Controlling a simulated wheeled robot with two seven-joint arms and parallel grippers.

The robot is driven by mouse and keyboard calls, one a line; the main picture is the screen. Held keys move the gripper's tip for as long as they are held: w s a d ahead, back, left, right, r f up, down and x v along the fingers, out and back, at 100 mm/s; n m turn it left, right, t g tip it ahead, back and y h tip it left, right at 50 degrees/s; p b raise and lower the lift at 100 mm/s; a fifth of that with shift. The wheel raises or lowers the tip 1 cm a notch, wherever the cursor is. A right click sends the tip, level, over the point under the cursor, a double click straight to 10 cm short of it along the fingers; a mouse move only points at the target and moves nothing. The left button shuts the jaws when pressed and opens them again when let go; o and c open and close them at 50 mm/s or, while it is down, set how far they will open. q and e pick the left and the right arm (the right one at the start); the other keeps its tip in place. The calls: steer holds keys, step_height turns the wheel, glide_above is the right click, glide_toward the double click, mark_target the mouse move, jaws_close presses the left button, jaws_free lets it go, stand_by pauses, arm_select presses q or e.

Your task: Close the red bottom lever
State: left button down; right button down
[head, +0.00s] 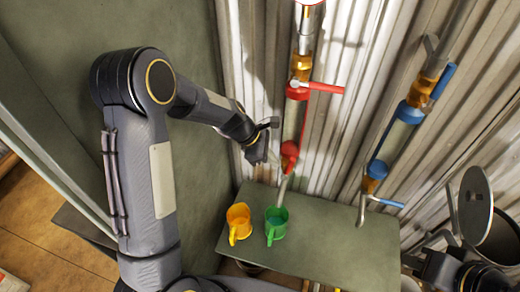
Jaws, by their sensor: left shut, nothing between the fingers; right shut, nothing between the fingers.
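The red bottom lever (289,158) is at the lower end of the red pipe (294,118), just above the green table. It appears to lie roughly along the pipe; its exact angle is hard to tell. My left gripper (264,148) is shut and empty, just left of the lever. A small gap seems to separate them, though contact cannot be ruled out. My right gripper (418,262) is at the lower right, shut and far from the lever, with only part of it showing.
A red top lever (325,88) sticks out right from the pipe. A blue pipe (395,140) with blue levers stands to the right. A yellow mug (239,222) and a green mug (276,222) stand on the green table (335,240). A corrugated wall (345,130) is behind.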

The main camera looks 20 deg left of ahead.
mark_target(289, 167)
arm_select(q)
steer(key=shift+w+d+f, duration=0.1)
steer(key=shift+d, duration=0.4)
steer(key=shift+w+d+f, duration=0.1)
steer(key=shift+d, duration=0.35)
steer(key=shift+d+r+p, duration=0.1)
steer(key=shift+d+p, duration=0.25)
steer(key=shift+d, duration=0.3)
